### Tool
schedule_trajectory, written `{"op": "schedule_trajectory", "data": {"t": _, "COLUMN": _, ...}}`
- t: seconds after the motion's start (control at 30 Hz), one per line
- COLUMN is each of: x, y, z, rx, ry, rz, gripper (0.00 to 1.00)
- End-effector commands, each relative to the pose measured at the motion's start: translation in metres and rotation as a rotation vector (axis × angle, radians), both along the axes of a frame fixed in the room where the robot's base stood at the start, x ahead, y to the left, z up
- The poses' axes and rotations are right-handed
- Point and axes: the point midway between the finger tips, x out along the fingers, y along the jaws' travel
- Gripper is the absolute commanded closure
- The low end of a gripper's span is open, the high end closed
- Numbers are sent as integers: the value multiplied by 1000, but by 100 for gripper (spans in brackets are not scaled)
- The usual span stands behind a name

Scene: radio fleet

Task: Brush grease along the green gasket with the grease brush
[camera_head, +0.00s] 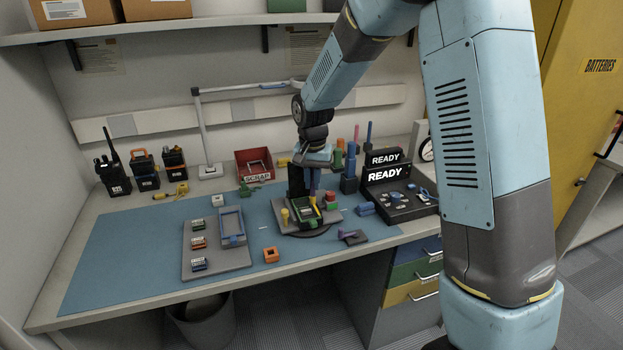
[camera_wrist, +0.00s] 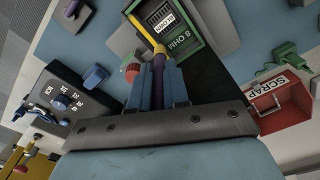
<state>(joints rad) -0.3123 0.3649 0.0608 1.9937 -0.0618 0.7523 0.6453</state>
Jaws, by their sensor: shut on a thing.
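My gripper (camera_wrist: 158,85) points down over the turntable fixture and is shut on the grease brush (camera_wrist: 158,68), which has a purple handle and a yellow lower part. In the head view the brush (camera_head: 312,184) hangs close to upright, its lower end at the green-edged part on the fixture. The green gasket seems to be the green rim (camera_wrist: 192,47) around a dark panel, marked "8 OHM" in the wrist view; it also shows in the head view (camera_head: 298,224). The yellow end lies over or beside this rim; I cannot tell whether it touches.
A red scrap bin (camera_head: 252,164) stands behind the fixture. A dark console (camera_head: 399,196) with READY displays is at the right. A grey tray (camera_head: 213,263) with small modules lies at the left. An orange block (camera_head: 271,255) sits in front. The blue mat (camera_head: 125,255) is clear at far left.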

Motion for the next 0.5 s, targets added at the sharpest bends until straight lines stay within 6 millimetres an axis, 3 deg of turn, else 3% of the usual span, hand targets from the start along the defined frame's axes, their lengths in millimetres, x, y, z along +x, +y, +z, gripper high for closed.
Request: {"op": "schedule_trajectory", "data": {"t": 0.5, "x": -27, "y": -8, "z": -2, "rx": -2, "ry": 8, "rz": 0, "gripper": 100}}
